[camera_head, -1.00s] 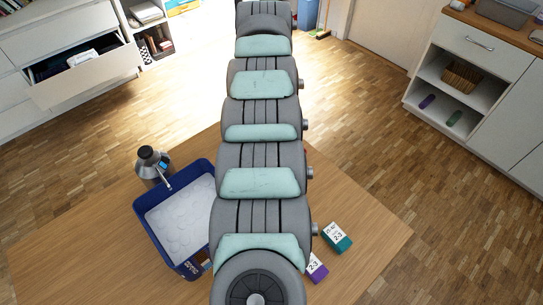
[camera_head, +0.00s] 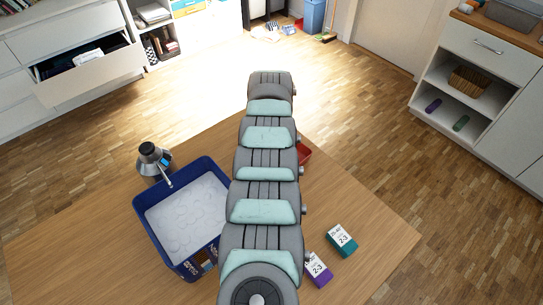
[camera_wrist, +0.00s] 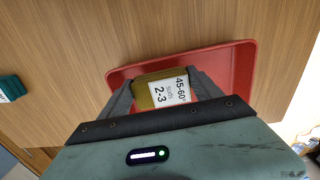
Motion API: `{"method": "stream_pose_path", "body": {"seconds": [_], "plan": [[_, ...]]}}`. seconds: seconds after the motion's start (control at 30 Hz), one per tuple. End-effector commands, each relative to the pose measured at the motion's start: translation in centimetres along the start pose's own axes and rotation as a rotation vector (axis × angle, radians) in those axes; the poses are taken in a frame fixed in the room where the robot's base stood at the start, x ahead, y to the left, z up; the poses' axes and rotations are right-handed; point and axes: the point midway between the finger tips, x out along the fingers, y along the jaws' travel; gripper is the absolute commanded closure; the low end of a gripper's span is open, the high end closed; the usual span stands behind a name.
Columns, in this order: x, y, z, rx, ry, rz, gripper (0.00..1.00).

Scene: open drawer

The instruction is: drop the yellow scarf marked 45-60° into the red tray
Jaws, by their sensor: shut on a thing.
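The yellow scarf (camera_wrist: 158,92) is a folded yellow block with a white label reading 45-60° and 2-3. In the wrist view my gripper (camera_wrist: 160,92) is shut on it, one finger at each side. The red tray (camera_wrist: 243,62) lies beyond the scarf in that view, so the scarf appears over it; the height between them is hard to tell. In the head view only a corner of the red tray (camera_head: 305,153) shows to the right of my arm. My gripper and the scarf are hidden behind my arm there.
A blue bin (camera_head: 148,225) with white contents stands on the table left of my arm, with a grey bottle (camera_head: 152,165) behind it. A teal block (camera_head: 341,240) and a purple block (camera_head: 318,270) lie at the right front. The table's far right is clear.

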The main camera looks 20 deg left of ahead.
Motion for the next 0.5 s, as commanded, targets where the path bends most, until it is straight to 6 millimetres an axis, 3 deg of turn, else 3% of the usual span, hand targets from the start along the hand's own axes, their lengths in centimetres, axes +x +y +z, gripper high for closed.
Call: {"method": "stream_pose_path", "body": {"seconds": [0.5], "plan": [[1.0,0.0,0.1,0.0,-0.001,0.0,0.67]]}}
